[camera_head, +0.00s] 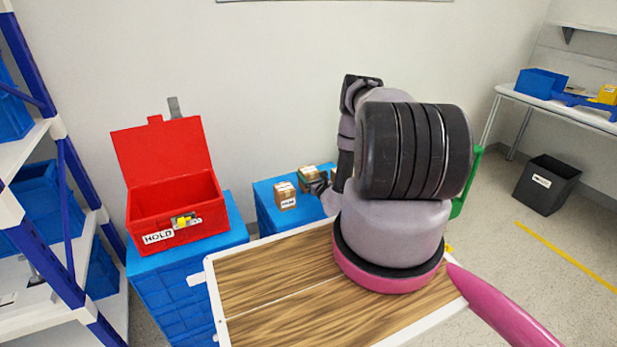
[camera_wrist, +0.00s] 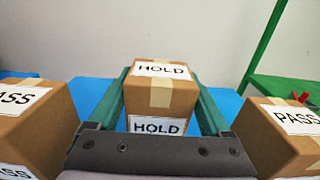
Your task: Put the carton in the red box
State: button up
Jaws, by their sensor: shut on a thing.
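The red box (camera_head: 178,205) stands with its lid up on a blue crate at left in the head view. A HOLD label and a yellow latch are on its front. My gripper (camera_head: 318,184) is at the blue stand near the wall. In the wrist view its two green fingers are shut on a brown carton (camera_wrist: 160,88) labelled HOLD on its top and front. That carton also shows in the head view (camera_head: 309,173), partly hidden by my gripper. Whether it is lifted off the stand I cannot tell.
A PASS carton (camera_wrist: 38,115) stands to the left of the held one and another PASS carton (camera_wrist: 285,130) to the right. The blue stand (camera_head: 268,212) bears them. A wooden-topped table (camera_head: 270,285) lies in front. Blue shelving (camera_head: 50,170) rises at far left.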

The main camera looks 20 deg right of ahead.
jog(key=shift+f, duration=0.45)
jog(key=shift+f, duration=0.1)
